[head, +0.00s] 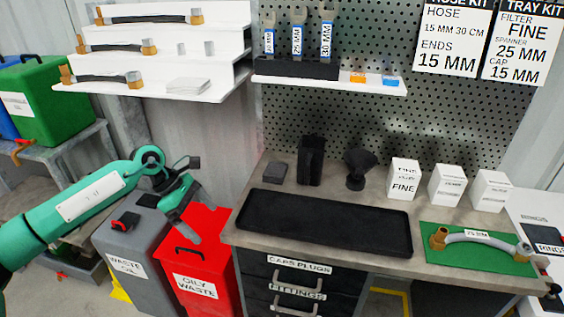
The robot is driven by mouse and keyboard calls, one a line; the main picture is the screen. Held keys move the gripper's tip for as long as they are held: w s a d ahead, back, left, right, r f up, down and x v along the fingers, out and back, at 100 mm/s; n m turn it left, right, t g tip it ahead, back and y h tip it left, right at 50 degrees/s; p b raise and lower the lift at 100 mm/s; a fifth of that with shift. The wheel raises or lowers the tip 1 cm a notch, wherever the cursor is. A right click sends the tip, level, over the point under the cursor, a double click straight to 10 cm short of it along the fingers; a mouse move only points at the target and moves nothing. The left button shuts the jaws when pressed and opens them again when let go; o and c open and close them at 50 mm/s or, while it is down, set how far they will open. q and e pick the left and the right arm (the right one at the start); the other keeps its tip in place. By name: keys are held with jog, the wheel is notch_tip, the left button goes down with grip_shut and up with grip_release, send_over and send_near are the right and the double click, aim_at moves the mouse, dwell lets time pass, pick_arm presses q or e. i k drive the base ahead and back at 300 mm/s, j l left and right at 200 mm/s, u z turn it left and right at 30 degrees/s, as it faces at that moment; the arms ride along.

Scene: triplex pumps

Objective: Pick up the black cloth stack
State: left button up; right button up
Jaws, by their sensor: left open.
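The black cloth stack (275,173) is a small, low dark grey-black block. It lies flat at the back left of the grey-brown workbench top, left of a black jug. My left gripper (188,196) is open and empty. It is in front of the bench's left side, over the grey and red waste bins, left of the stack and apart from it. My right gripper is not in view.
A black tray (325,222) fills the bench front. A black jug (311,160), black funnel (359,168) and white boxes (403,179) stand behind it. A hose lies on a green mat (450,258). A white stepped shelf (215,88) overhangs the left.

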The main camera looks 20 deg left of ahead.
aim_at(275, 173)
jog(key=i, duration=0.95)
